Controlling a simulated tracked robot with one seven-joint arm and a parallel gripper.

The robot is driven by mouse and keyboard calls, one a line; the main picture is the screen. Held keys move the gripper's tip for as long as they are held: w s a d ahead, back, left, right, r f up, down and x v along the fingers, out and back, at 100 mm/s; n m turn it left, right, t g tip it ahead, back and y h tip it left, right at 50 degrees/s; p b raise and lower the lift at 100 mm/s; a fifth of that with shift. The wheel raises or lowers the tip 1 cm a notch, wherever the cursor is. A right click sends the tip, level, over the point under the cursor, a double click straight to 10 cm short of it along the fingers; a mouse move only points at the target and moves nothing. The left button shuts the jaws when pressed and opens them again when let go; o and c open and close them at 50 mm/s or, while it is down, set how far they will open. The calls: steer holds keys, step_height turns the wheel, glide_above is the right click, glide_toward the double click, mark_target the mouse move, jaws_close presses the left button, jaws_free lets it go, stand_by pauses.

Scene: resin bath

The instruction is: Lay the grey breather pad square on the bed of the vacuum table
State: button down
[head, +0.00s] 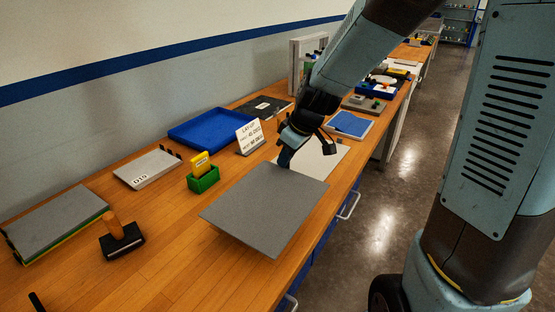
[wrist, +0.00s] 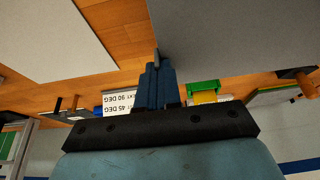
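The grey breather pad (head: 262,210) is a flat square sheet toward the front of the bench, its near corner reaching the bench's front edge. It fills the upper right of the wrist view (wrist: 235,35). My gripper (head: 285,158) is at the pad's far edge, pointing down. In the wrist view its blue fingers (wrist: 157,68) are together at the pad's edge and appear shut on it. The pad seems raised off the wood, but its height is unclear. A pale flat panel (head: 325,159) lies beyond the gripper; I cannot tell whether it is the vacuum table's bed.
A green holder (head: 204,181) with a yellow card, a lay-up sign (head: 249,138), a blue tray (head: 208,128) and a D10 plate (head: 147,168) stand left of the pad. A wooden-handled tool (head: 121,240) and stacked grey sheets (head: 58,219) lie nearer. Bare wood shows between them.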

mark_target(297, 181)
steer(key=s+r, duration=0.1)
steer(key=s, duration=0.1)
steer(key=s+d+r, duration=0.1)
steer(key=s, duration=0.1)
steer(key=s+d+r, duration=0.1)
steer(key=s, duration=0.1)
steer(key=shift+s, duration=0.15)
steer(key=c, duration=1.8)
jaws_free()
jaws_close()
